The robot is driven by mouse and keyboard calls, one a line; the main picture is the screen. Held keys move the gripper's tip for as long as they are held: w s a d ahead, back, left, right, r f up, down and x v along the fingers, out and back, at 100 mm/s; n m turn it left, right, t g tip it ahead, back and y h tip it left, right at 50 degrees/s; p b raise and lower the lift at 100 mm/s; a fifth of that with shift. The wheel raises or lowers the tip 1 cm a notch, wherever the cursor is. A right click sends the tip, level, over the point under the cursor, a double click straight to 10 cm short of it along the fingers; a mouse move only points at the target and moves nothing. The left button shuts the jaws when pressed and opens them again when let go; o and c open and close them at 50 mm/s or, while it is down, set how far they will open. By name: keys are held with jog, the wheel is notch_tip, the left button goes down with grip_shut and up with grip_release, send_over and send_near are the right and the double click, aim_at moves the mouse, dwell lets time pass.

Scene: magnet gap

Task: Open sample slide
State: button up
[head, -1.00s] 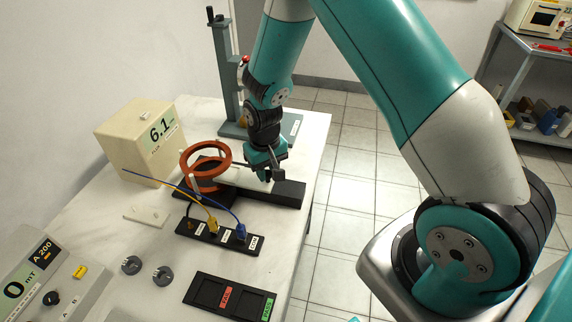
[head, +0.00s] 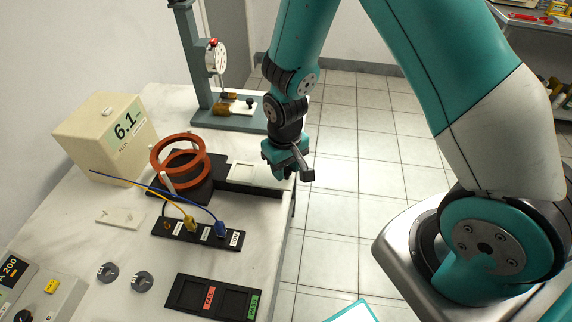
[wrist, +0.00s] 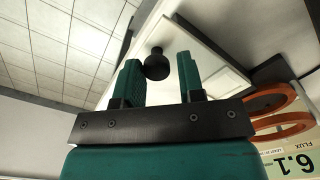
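The sample slide (head: 270,181) is a pale plate lying along a black rail (head: 245,188) beside the red coils. It reaches out to the right end of the rail, and a square recess shows in its top. In the wrist view the slide (wrist: 199,37) carries a round black knob (wrist: 156,66). My gripper (head: 300,174) is at the slide's right end. In the wrist view my gripper (wrist: 160,76) has its fingers apart, with the knob between or just beyond their tips. A gap shows beside the knob, at least on the right.
Two red coil rings (head: 181,158) stand left of the slide. A cream flux box (head: 100,140) reads 6.1. A grey stand with a dial (head: 215,58) rises behind. Floor is open to the right.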

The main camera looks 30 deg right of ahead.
jog(key=shift+o, duration=1)
jog(key=shift+w, duration=0.1)
jog(key=shift+r, duration=0.25)
notch_tip(320, 180, up, 17)
jog(key=shift+b, duration=0.4)
jog(key=s+a+r+n+y, duration=0.2)
jog(key=s+a+r, duration=0.1)
jog(key=s, duration=0.6)
jog(key=s+a+r+n+y, duration=0.2)
jog(key=s+r, duration=0.3)
jog(key=s, duration=0.4)
jog(key=shift+a+r+n, duration=0.2)
jog(key=shift+a+n, duration=0.6)
jog(key=shift+a, duration=0.1)
